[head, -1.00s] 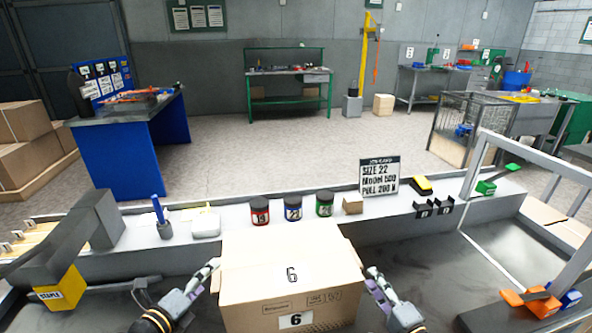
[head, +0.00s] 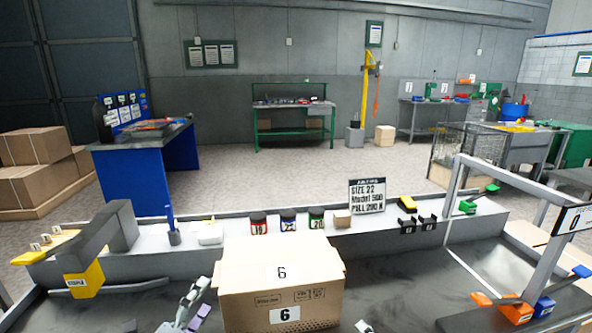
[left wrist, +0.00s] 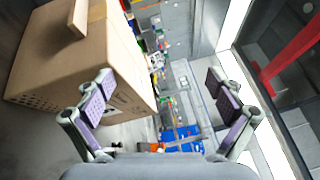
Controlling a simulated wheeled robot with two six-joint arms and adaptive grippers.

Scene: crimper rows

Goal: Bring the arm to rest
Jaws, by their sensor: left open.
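My left gripper (head: 192,302) is low in the head view, just left of the cardboard box marked 6 (head: 281,295). In the left wrist view its two fingers (left wrist: 165,105) are spread wide with nothing between them. The box (left wrist: 75,50) fills the upper left of that view, beside the left finger, which overlaps it in the picture. I cannot tell whether they touch. Only a small tip of my right gripper (head: 364,326) shows at the bottom edge of the head view, right of the box. Its jaws are not readable.
Orange and blue handled tools (head: 516,310) stand at right. The bench between box and tools is clear.

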